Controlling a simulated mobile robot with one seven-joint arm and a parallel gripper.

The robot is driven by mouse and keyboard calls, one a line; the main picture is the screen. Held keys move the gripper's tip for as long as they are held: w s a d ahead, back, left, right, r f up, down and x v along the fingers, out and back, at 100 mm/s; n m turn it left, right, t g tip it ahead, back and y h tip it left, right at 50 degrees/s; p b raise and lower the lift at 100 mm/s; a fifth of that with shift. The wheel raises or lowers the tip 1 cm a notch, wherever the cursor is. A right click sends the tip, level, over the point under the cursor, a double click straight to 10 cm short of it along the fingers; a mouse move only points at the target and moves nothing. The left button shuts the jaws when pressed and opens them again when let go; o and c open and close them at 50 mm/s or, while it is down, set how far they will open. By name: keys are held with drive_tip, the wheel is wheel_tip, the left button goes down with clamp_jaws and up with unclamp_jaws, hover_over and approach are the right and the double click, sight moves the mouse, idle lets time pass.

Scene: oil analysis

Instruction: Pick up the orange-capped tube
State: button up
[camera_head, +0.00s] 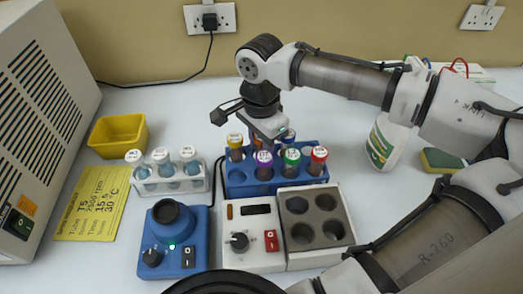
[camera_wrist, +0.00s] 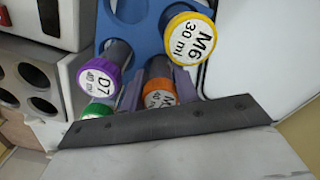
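The orange-capped tube (camera_wrist: 160,92) stands in the blue rack (camera_head: 240,188), between the yellow-capped and purple-capped tubes in the wrist view; part of its cap is cut off by my gripper's dark body. In the head view my gripper hides it. My gripper (camera_wrist: 160,72) points down over the rack's back row, also seen in the head view (camera_head: 268,130). Its two greyish fingers are apart, one on each side of the orange-capped tube. A small gap seems to show beside the tube; I cannot tell if either finger touches it.
Close neighbours are the yellow-capped (camera_head: 235,141), purple-capped (camera_head: 264,158), green-capped (camera_head: 292,156), red-capped (camera_head: 319,153) and blue-capped (camera_head: 288,135) tubes. A white rack (camera_head: 172,187) with white-capped tubes stands left. A blue mixer (camera_head: 172,255) and a heating block (camera_head: 318,200) stand in front.

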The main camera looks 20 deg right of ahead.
drive_tip(key=c, duration=0.4)
drive_tip(key=shift+r, duration=0.15)
drive_tip(key=shift+c, duration=0.2)
